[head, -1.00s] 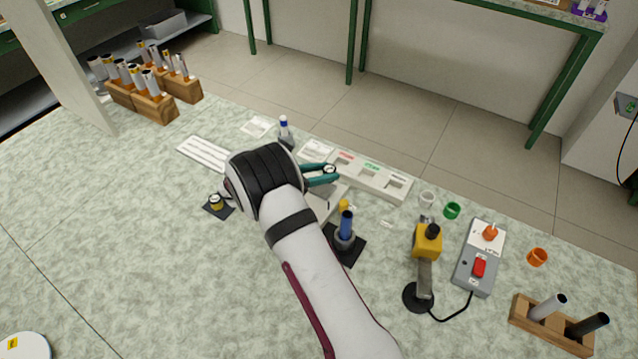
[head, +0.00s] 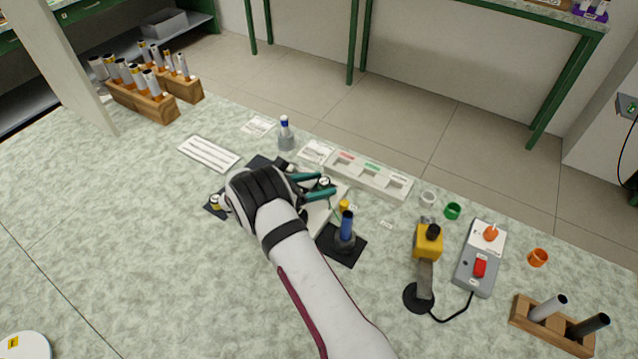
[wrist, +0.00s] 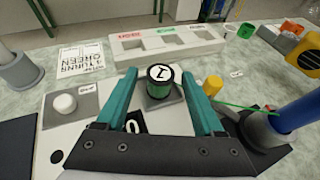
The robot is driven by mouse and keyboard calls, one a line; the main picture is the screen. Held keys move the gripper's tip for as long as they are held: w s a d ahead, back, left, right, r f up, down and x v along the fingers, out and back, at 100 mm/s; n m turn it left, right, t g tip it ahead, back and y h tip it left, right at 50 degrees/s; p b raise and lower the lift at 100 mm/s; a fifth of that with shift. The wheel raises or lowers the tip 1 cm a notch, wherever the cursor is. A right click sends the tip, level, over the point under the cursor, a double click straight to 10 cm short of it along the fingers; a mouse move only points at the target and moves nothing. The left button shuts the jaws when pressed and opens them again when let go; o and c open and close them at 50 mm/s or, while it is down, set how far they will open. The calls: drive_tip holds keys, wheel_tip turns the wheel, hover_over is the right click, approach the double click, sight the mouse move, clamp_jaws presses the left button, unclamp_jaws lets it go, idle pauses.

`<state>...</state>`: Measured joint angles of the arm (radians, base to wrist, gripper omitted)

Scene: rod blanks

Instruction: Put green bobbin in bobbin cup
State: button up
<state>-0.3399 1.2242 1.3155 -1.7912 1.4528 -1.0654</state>
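The head view shows the gripper (head: 318,186) low over the board. A small green cup-like piece (head: 452,211) stands to the right. I cannot tell which thing is the bobbin cup.
A blue rod in a dark stand (head: 346,232) and a yellow peg (wrist: 212,86) stand close on the right. A thin green strand runs past the peg. A labelled white tray (head: 370,176) lies behind. A yellow tool (head: 427,240) stands farther right.

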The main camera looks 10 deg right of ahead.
drive_tip(key=shift+r, duration=0.2)
drive_tip(key=v, duration=1.2)
drive_tip(key=shift+f, duration=0.1)
drive_tip(key=s+d+r+m+g+y, duration=0.3)
drive_tip(key=s+d+r+m, duration=0.25)
drive_tip(key=s+m, duration=0.2)
drive_tip(key=s+d+r+m+g+y, duration=0.2)
drive_tip(key=s+d+r+m+g, duration=0.15)
drive_tip(key=s+r+m, duration=0.35)
drive_tip(key=s+a+m+y, duration=0.2)
drive_tip(key=s+m+y, duration=0.2)
drive_tip(key=s, duration=0.6)
drive_tip(key=s+a+m+t+y, duration=0.1)
drive_tip(key=s+a+m+y, duration=0.2)
drive_tip(key=s+m, duration=0.6)
drive_tip(key=shift+s+a+r+y, duration=0.35)
drive_tip(key=shift+s+r+y, duration=0.15)
drive_tip(key=shift+s+y, duration=0.6)
